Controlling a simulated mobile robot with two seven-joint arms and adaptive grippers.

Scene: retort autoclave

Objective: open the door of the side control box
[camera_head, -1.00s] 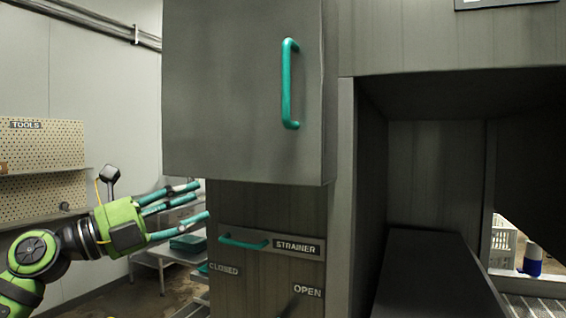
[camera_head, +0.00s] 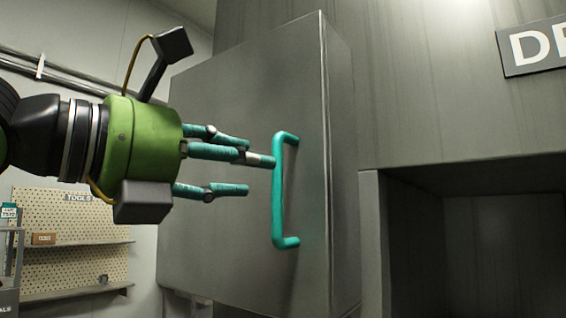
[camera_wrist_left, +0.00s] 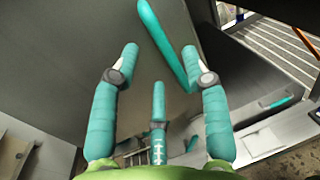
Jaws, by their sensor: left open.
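The side control box door (camera_head: 225,90) is a grey metal panel in the head view. It looks shut, with no gap visible at its edge. Its teal bar handle (camera_head: 278,205) stands upright near the door's right edge. My left gripper (camera_head: 252,168) is open, its teal fingers pointing right. One upper fingertip overlaps the handle in the picture; contact cannot be told. In the left wrist view, the handle (camera_wrist_left: 163,42) slants between the two spread fingers of my left gripper (camera_wrist_left: 160,65), near the right fingertip. My right gripper is not in view.
A dark open recess (camera_head: 475,250) lies to the right of the box. A pegboard with shelves (camera_head: 75,245) is at the far left. The left wrist view shows a slatted rack (camera_wrist_left: 270,50) at upper right.

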